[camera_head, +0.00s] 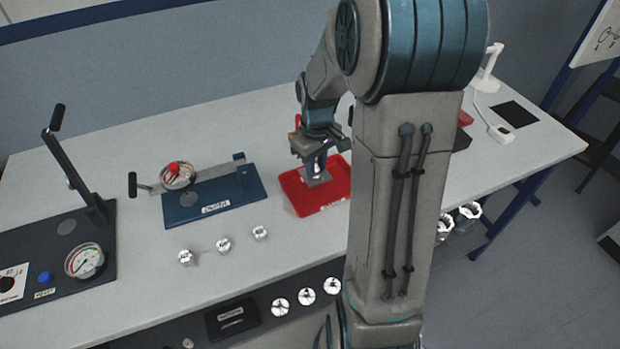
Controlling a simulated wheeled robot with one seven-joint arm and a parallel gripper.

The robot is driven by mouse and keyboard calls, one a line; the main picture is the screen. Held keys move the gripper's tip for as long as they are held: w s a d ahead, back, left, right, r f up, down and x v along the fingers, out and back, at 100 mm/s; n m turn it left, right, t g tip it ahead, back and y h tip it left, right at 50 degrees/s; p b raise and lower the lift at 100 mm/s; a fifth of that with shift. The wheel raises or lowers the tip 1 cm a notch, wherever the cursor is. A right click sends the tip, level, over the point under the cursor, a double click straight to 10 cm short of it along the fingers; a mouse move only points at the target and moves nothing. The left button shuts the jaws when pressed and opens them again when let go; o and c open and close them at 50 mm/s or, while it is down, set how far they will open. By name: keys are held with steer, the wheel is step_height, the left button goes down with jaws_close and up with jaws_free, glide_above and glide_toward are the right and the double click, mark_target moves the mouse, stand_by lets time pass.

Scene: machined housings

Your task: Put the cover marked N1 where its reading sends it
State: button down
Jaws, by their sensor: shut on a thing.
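My gripper (317,170) points down over the red tray (296,199) near the table's middle. It is shut on a small pale part, mostly hidden between the fingers; I cannot read any mark on it. I cannot tell whether the part touches the tray. Three small silvery round parts stand in a row on the table: a left one (185,257), a middle one (224,245) and a right one (260,233). Their marks are too small to read. A gauge with a red and green scale (85,261) sits on a dark lever fixture at the left.
A blue base plate (212,201) with a second dial (178,176) and lever lies left of the tray. Several silvery parts, one of them here (280,307), sit along the front edge beside a black labelled box (232,318). My arm hides the table's right middle.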

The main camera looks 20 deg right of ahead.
steer(key=shift+s+a+f, duration=0.1)
steer(key=shift+a+f, duration=0.35)
steer(key=shift+a, duration=0.3)
steer(key=shift+f, duration=2)
steer(key=shift+f, duration=0.15)
steer(key=c, duration=1.2)
jaws_free()
steer(key=shift+c, duration=0.2)
